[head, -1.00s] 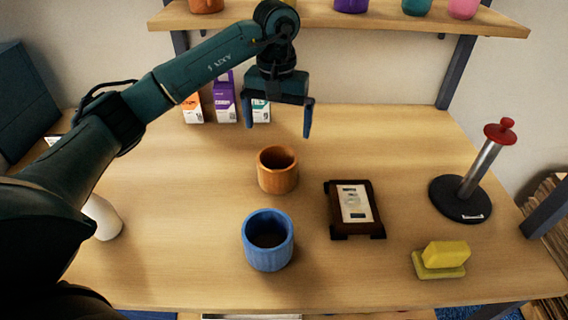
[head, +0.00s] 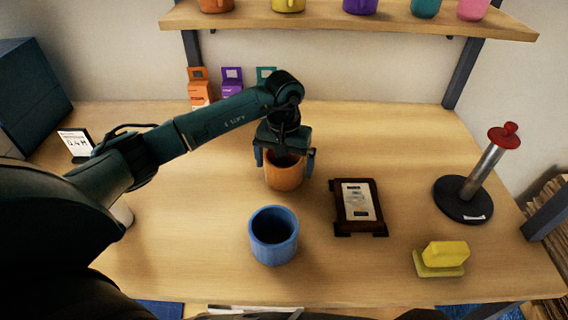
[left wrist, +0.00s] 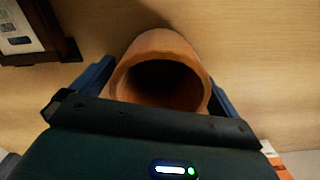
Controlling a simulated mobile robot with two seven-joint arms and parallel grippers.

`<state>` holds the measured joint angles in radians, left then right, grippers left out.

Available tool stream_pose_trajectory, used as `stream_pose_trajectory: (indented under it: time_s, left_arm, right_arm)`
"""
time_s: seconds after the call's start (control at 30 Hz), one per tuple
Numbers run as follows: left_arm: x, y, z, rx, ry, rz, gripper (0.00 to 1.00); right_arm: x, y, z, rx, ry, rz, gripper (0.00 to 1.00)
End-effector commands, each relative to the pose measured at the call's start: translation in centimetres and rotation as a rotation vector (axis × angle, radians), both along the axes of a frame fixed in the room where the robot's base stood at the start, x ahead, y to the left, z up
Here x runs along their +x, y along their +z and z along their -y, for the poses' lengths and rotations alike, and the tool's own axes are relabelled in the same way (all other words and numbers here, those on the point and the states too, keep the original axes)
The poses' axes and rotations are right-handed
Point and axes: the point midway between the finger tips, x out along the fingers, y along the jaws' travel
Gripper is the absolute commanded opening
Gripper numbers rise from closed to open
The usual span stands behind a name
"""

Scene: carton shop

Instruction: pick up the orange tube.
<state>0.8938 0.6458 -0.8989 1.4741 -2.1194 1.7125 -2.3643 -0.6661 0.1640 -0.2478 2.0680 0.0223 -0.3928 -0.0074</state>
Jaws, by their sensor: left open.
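The orange tube (head: 284,176) stands upright on the table, a short open-topped cylinder. My left gripper (head: 285,160) is lowered over it, with one finger on each side and the jaws open. In the left wrist view the tube (left wrist: 160,82) lies between the two blue fingers, its dark opening facing the camera. The gripper body hides the tube's top in the head view, and I cannot tell whether a finger touches it. My right gripper is not in view.
A blue cup-like tube (head: 274,236) stands in front of the orange one. A dark framed card stand (head: 359,208) is to its right. Further right are yellow blocks (head: 442,257) and a red-topped post (head: 485,175). Small cartons (head: 200,88) stand behind; a shelf (head: 350,22) overhangs.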

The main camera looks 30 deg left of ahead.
Motion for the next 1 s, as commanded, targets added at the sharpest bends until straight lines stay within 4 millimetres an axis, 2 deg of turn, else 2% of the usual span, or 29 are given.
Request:
stream_pose_trajectory:
  time_s: [0.13,0.63,0.87,1.0]
  left_arm:
    - [0.0,0.0,0.0,0.0,0.0,0.001,1.0]
    - [0.0,0.0,0.0,0.0,0.001,0.0,0.59]
    - [0.0,0.2,0.0,0.0,0.001,0.001,0.59]
    - [0.2,1.6,-0.1,0.001,0.002,0.006,0.59]
  right_arm:
    - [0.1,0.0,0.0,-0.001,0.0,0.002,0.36]
    - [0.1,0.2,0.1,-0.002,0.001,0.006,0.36]
    - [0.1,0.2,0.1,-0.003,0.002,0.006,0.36]
    - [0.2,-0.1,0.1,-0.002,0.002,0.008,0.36]
